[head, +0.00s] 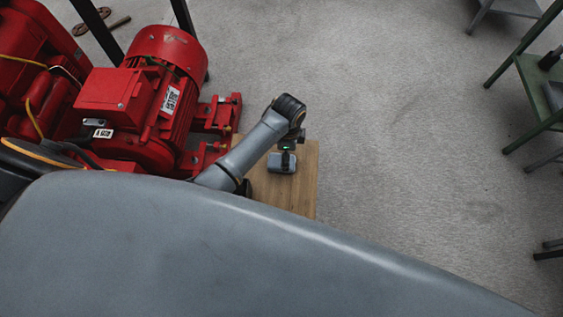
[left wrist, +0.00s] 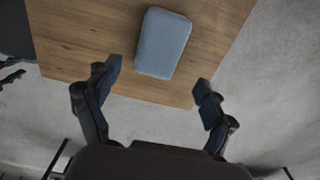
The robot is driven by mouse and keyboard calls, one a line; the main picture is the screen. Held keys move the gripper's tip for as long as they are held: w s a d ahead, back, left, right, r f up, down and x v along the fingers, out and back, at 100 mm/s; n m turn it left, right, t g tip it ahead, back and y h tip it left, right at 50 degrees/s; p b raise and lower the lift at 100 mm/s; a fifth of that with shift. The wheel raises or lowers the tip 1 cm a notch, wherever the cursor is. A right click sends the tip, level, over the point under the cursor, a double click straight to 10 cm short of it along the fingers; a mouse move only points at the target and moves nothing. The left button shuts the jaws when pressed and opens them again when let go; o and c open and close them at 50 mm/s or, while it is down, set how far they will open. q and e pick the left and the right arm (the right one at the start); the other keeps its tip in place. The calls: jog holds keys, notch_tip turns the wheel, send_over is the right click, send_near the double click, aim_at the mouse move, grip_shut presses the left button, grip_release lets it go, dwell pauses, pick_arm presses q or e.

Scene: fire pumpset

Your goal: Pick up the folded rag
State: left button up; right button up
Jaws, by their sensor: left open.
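The folded rag (left wrist: 163,43) is a blue-grey rounded block lying on a wooden board or tabletop (left wrist: 80,35). In the head view the rag (head: 281,166) shows small on the wooden top (head: 300,197), just below my left gripper (head: 286,150). In the left wrist view my left gripper (left wrist: 157,79) has its two fingers spread wide, with nothing between them. The rag lies beyond the fingertips, roughly in line with the gap, and they look apart from it. My right gripper is in no view.
A red motor and pump set (head: 150,95) stands on the left, close beside the wooden top. Green metal furniture (head: 540,85) stands at the far right. Grey floor (head: 400,110) between them is clear. A large grey part of my own body covers the lower head view.

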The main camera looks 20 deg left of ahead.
pick_arm(q)
jog(key=f, duration=0.4)
jog(key=shift+s+d+f+b, duration=0.15)
jog(key=shift+s+f+b, duration=0.1)
jog(key=shift+b, duration=0.15)
jog(key=shift+c, duration=0.4)
jog(key=c, duration=0.9)
jog(key=shift+r, duration=0.1)
